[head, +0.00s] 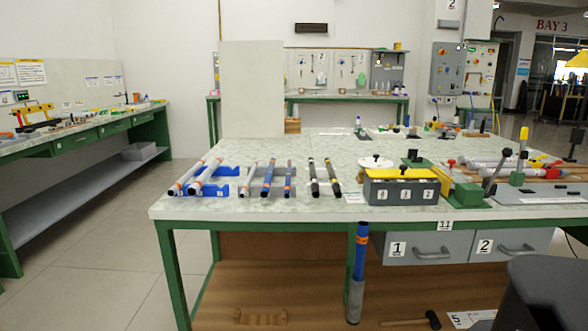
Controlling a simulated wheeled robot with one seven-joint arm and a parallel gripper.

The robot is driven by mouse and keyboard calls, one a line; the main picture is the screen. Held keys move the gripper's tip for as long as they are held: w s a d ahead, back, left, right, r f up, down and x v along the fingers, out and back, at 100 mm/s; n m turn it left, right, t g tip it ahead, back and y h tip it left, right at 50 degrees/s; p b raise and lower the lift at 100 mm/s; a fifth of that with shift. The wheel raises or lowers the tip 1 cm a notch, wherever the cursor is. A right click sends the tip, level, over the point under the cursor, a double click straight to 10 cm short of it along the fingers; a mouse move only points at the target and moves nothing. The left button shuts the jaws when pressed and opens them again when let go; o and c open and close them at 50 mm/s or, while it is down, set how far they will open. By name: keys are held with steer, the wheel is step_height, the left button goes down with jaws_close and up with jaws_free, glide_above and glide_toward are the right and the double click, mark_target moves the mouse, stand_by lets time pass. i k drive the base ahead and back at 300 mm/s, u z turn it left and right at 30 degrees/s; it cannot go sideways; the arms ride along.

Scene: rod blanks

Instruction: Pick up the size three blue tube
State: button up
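Two blue tubes with orange bands lie side by side on the workbench: a thicker blue tube (267,180) and a thinner blue tube (287,180) to its right. My gripper is not in view.
On the workbench (240,210), white tubes (205,178) lie left of the blue tubes and black rods (314,180) lie right. A grey box with a yellow top (400,190) stands further right. Drawers (430,248) hang below. Floor at left is clear.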

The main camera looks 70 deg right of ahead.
mark_target(266, 184)
steer(key=z, duration=0.9)
steer(key=i, duration=0.85)
steer(key=z, duration=0.95)
